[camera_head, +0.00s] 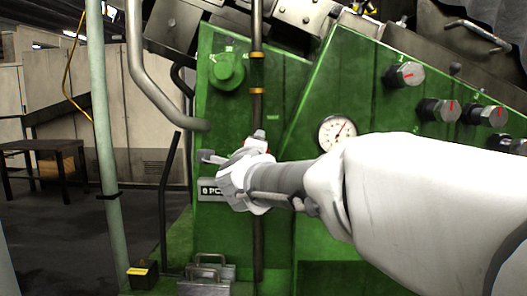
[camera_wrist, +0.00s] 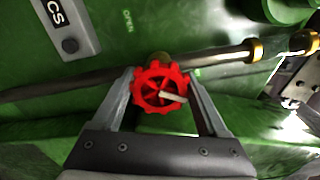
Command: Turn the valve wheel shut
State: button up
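The valve wheel (camera_wrist: 158,87) is a small red wheel with a notched rim and spokes, with a pale bar across its lower right. In the wrist view it sits between the two fingers of my gripper (camera_wrist: 165,95), which are spread apart on its left and right. The left finger looks very near the rim; I cannot tell whether it touches. In the head view my gripper (camera_head: 232,160) reaches to the green machine's front, and only a bit of red (camera_head: 256,146) shows above it. The rest of the wheel is hidden there by my wrist.
A vertical pipe (camera_head: 257,100) with brass collars runs down the green panel (camera_head: 300,90) behind my gripper. A round gauge (camera_head: 337,132) and several knobs (camera_head: 404,75) are to the right. A pale green post (camera_head: 100,120) stands at the left. The word OPEN (camera_wrist: 128,20) is printed near the wheel.

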jog(key=o, duration=0.3)
jog(key=shift+s, duration=0.15)
jog(key=s+p, duration=0.1)
jog(key=s, duration=0.4)
jog(key=s+p, duration=0.1)
jog(key=s, duration=0.5)
jog(key=s+p, duration=0.1)
jog(key=s, duration=0.5)
jog(key=shift+s+a+p, duration=0.1)
jog(key=shift+a+p, duration=0.2)
jog(key=shift+p, duration=0.05)
